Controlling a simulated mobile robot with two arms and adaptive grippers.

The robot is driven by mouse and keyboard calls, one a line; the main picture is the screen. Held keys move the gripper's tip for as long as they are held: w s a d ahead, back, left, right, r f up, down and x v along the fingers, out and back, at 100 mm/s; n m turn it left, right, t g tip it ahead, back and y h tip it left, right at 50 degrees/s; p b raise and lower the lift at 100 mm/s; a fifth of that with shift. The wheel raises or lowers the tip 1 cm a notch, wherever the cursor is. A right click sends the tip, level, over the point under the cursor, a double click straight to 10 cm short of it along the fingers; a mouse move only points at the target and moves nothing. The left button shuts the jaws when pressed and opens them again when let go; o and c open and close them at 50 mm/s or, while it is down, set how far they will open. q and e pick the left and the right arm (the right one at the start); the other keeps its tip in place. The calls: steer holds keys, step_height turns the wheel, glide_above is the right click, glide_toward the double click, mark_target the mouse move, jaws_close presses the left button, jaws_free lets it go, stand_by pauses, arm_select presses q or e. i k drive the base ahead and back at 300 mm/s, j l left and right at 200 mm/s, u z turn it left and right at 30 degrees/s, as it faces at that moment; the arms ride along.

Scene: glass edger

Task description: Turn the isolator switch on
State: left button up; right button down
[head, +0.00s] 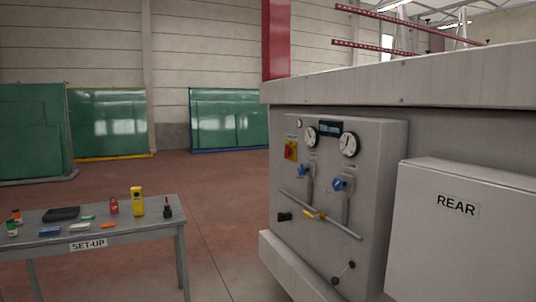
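Neither of my grippers shows in the head view.
A grey box marked REAR (465,245) juts out at right. A SET-UP table (140,232) with small items stands left; floor between is clear.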

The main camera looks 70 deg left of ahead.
mark_target(287, 150)
steer(key=j+u, duration=0.1)
steer(key=u, duration=1.95)
steer(key=i+j+u, duration=0.15)
steer(key=i+j, duration=1.25)
